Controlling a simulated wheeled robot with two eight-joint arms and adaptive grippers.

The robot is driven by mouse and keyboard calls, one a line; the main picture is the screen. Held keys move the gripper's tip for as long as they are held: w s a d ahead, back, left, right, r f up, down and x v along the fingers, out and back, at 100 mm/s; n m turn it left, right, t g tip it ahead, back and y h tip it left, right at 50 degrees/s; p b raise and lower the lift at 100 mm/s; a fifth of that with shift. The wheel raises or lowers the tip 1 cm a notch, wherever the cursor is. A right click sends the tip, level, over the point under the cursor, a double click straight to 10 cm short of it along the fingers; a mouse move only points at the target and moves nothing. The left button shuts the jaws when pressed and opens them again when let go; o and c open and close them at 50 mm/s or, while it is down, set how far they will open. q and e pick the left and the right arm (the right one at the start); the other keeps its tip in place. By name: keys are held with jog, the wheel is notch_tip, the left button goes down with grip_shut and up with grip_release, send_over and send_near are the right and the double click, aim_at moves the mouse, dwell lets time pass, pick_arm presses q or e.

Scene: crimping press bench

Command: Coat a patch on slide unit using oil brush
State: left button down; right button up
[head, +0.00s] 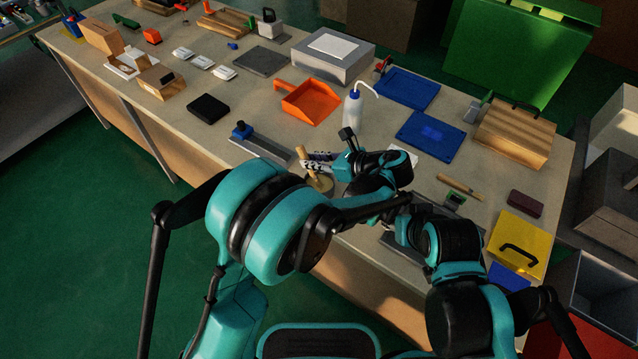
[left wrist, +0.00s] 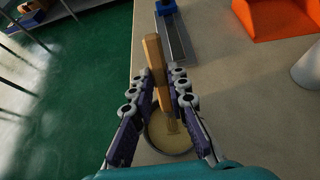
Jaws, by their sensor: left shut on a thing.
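The slide unit is a long grey rail with a blue block (head: 242,131) at its far end. Its grey rail (left wrist: 178,42) lies ahead of my left gripper in the left wrist view. My left gripper (head: 308,162) is shut on the oil brush's wooden handle (left wrist: 155,62), which stands tilted between the fingers. The pale bristles (left wrist: 172,127) are down over a round dish (left wrist: 160,146) with a yellowish inside. The dish's edge (head: 322,184) shows below the gripper in the head view. Whether the bristles touch its bottom cannot be told. My right gripper does not show.
An orange dustpan-like tray (head: 308,103) and a white squeeze bottle (head: 353,106) stand behind my left gripper. Blue mats (head: 431,136) lie to the right. A black block (head: 208,108) lies left of the slide unit. The bench's front edge runs close to the dish.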

pick_arm(q)
jog(key=shift+r+p, duration=2.25)
jog(key=shift+r, duration=1)
